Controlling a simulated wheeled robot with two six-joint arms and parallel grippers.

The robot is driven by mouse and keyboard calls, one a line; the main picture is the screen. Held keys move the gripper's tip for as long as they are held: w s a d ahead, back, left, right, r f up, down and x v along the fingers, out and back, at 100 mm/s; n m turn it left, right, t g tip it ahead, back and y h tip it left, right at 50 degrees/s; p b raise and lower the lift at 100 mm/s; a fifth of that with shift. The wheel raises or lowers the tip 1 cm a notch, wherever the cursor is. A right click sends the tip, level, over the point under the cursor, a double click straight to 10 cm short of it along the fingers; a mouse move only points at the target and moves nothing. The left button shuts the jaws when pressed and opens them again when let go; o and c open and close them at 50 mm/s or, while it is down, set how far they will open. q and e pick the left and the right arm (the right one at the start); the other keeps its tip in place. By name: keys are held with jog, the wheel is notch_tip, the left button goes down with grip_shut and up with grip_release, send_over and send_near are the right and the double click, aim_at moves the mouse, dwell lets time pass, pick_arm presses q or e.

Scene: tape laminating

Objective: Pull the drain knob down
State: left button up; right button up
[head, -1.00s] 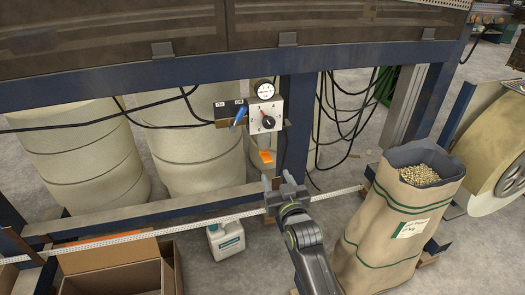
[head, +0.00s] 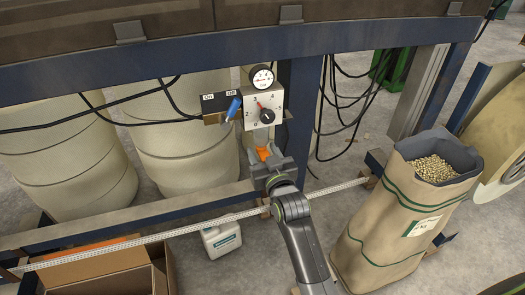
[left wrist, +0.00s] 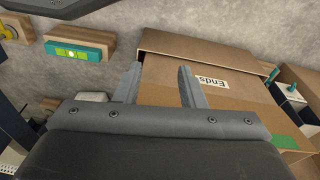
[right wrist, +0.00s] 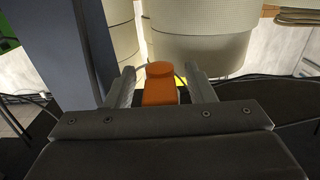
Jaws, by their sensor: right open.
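The orange drain knob (head: 264,153) hangs under the grey filter bowl below the dial box. My right gripper (head: 268,163) is open just below and in front of it, with a finger on each side. In the right wrist view, the knob (right wrist: 160,88) stands between the two spread fingers (right wrist: 160,76), with a gap visible on both sides. My left gripper (left wrist: 158,78) shows only in its own wrist view, open with nothing between its fingers, above a cardboard box (left wrist: 220,85).
A dial box (head: 264,110), a gauge (head: 261,77) and a blue-handled valve (head: 234,107) sit just above the knob. A blue post (head: 300,115) stands close to its right. A paper sack (head: 395,220) and a white jug (head: 221,239) stand on the floor.

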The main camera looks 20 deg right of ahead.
grip_shut()
jog(key=shift+f, duration=0.85)
jog(key=shift+c, duration=0.4)
grip_release()
pick_arm(q)
jog(key=shift+s+a+f, duration=0.1)
jog(key=shift+s+f, duration=0.05)
jog(key=shift+f, duration=0.05)
pick_arm(e)
jog(key=shift+o, duration=0.4)
pick_arm(q)
jog(key=shift+r+p, duration=0.15)
jog(key=shift+p, duration=0.15)
pick_arm(e)
jog(key=shift+s, duration=0.1)
